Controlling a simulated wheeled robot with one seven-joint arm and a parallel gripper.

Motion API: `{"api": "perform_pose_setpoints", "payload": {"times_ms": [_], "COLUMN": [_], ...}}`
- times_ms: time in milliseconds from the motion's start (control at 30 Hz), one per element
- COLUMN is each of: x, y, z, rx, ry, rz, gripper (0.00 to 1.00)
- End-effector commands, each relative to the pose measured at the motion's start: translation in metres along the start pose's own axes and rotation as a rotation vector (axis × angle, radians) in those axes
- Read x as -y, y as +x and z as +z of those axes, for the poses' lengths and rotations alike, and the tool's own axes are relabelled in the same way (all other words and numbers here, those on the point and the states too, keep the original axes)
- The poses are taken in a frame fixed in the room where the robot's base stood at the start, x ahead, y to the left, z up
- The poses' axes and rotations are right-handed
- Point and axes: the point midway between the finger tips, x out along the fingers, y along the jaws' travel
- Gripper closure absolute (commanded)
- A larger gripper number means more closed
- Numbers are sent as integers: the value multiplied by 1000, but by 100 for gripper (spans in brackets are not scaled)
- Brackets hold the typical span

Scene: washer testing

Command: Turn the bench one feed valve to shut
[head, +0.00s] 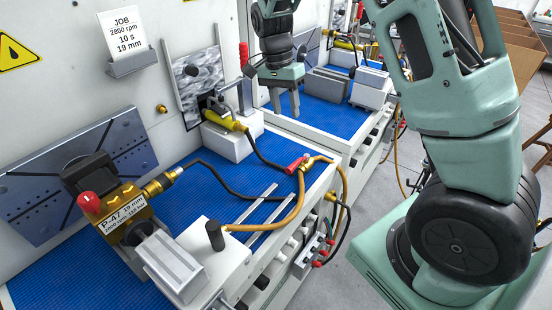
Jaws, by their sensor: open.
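A red-handled valve (297,163) sits on a brass fitting at the front right edge of the near blue-topped bench (190,185). An orange hose and a black cable meet at it. I see no label saying which bench is one. My gripper (284,112) hangs fingers down, above and behind the valve, apart from it. It is open, with nothing seen between its fingers. The exact turn of the red handle is too small to tell.
A brass pump labelled P-47 (122,212) with a red knob stands at the left of the near bench. A job card (125,32) is on the panel. A red upright lever (243,53) stands left of my gripper. A second blue bench (322,112) lies behind.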

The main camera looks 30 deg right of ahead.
Motion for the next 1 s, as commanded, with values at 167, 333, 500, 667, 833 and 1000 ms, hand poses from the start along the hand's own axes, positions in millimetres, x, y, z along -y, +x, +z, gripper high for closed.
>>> {"api": "perform_pose_setpoints", "payload": {"times_ms": [167,333,500,667,833,1000], "x": [-1,-2,-2,-2,-1,0], "y": [20,54,90,122,150,167], "z": [0,0,0,0,0,1], "rx": [1,2,2,2,1,1], "ry": [4,2,1,0,0,-1], "rz": [4,6,6,4,2,0], "gripper": [58,58,58,58,58,58]}}
